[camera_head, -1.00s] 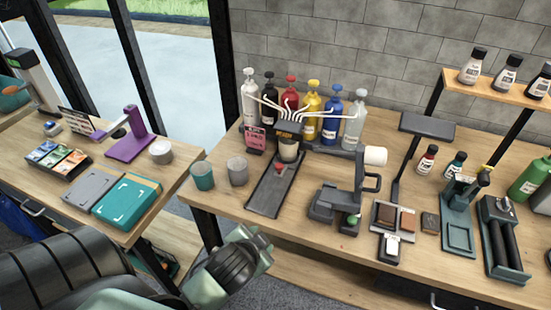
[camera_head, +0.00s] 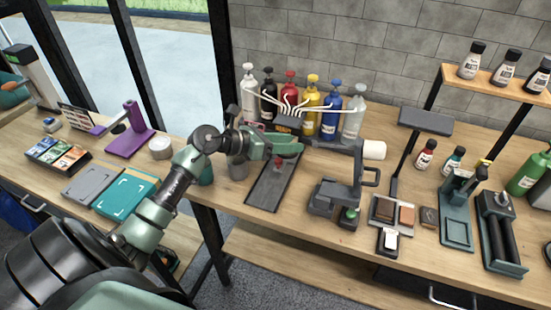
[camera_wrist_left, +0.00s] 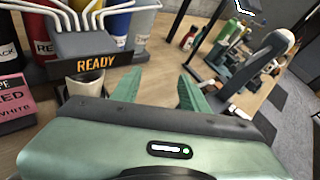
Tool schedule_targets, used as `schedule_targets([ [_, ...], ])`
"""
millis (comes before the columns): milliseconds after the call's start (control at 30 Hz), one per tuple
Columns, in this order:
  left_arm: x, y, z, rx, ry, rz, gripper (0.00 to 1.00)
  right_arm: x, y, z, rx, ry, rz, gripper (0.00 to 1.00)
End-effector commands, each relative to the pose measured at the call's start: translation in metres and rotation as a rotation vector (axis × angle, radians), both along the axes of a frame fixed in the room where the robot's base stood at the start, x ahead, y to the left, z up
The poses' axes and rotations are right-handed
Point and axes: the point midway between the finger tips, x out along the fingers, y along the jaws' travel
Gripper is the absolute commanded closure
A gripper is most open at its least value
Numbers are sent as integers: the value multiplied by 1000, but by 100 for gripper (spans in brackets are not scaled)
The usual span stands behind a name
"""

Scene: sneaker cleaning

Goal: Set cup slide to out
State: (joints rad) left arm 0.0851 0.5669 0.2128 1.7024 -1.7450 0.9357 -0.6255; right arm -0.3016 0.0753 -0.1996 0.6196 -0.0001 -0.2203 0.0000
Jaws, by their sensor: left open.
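The cup slide (camera_head: 268,188) is a long dark track on the table, running forward from under the paint dispenser, with a small red knob (camera_head: 279,162) near its inner end. In the left wrist view a light cup (camera_wrist_left: 88,84) stands under the dispenser head (camera_wrist_left: 92,45), which reads READY. My left gripper (camera_head: 292,146) is open and empty, with green fingers in front of the dispenser and above the inner end of the slide. In the left wrist view its fingers (camera_wrist_left: 158,92) are to the right of the cup. The gripper hides the cup in the head view.
Several colored bottles (camera_head: 312,103) stand behind the dispenser. A dark stand with a white roller (camera_head: 374,150) is on the right. The table's front edge is close to the slide's outer end.

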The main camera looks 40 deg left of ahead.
Motion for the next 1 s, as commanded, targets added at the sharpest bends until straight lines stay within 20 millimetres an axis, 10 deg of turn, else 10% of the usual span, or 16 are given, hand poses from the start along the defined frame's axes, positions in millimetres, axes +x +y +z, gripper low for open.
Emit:
schedule_targets([
  [300,-26,81,-49,393,267,-93,56,2,-1,1,-2,-2,1,53],
  [1000,19,54,-105,398,274,-95,56,2,-5,18,-6,-3,2,53],
])
